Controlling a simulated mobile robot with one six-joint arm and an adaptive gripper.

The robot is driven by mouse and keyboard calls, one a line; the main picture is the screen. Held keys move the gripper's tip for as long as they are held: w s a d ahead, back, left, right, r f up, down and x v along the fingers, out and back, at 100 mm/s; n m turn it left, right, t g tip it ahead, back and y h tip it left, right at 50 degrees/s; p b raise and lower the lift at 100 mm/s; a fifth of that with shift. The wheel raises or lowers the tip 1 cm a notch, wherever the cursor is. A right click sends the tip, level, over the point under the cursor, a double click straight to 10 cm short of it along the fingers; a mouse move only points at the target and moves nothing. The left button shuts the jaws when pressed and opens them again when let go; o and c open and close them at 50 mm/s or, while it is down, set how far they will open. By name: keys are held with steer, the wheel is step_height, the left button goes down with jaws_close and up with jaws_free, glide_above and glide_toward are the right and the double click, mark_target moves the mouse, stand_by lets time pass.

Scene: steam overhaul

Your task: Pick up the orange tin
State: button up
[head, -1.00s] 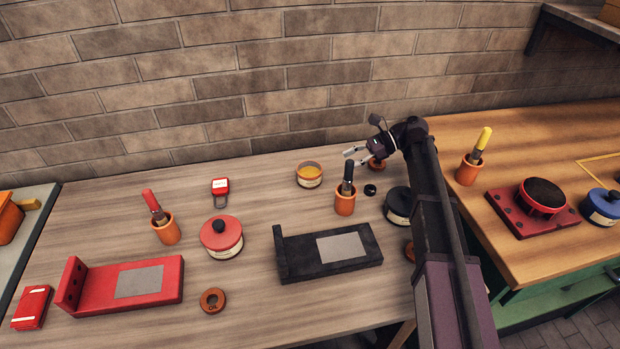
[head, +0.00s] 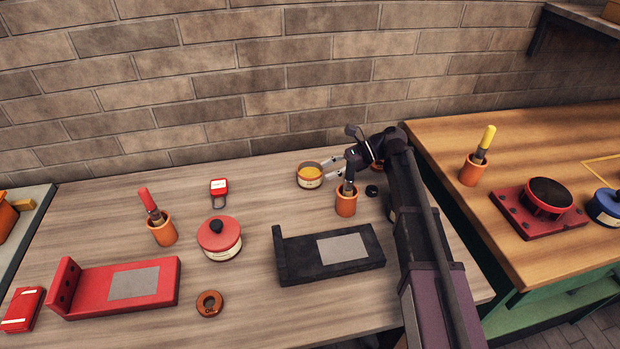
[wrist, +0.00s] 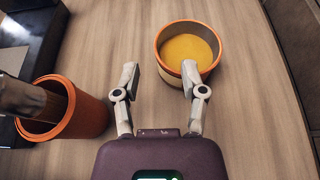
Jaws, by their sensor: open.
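The orange tin (head: 310,181) is a small round open tin with an orange rim, a pale label and yellow-orange contents. It stands upright on the wooden bench near the brick wall. In the wrist view the tin (wrist: 187,47) is just beyond my fingertips, toward the right finger. My gripper (head: 333,167) is open and comes at the tin from its right in the head view. In the wrist view my gripper (wrist: 160,72) has nothing between its fingers. The right fingertip overlaps the tin's near rim in the picture; I cannot tell whether it touches.
An orange cup (head: 346,203) with a dark-handled brush stands close to my gripper, and left of it in the wrist view (wrist: 75,112).

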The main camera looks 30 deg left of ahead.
mark_target(308, 179)
steer(key=shift+b+x, duration=1)
steer(key=shift+x, duration=1.75)
steer(key=shift+d, duration=0.1)
jaws_close()
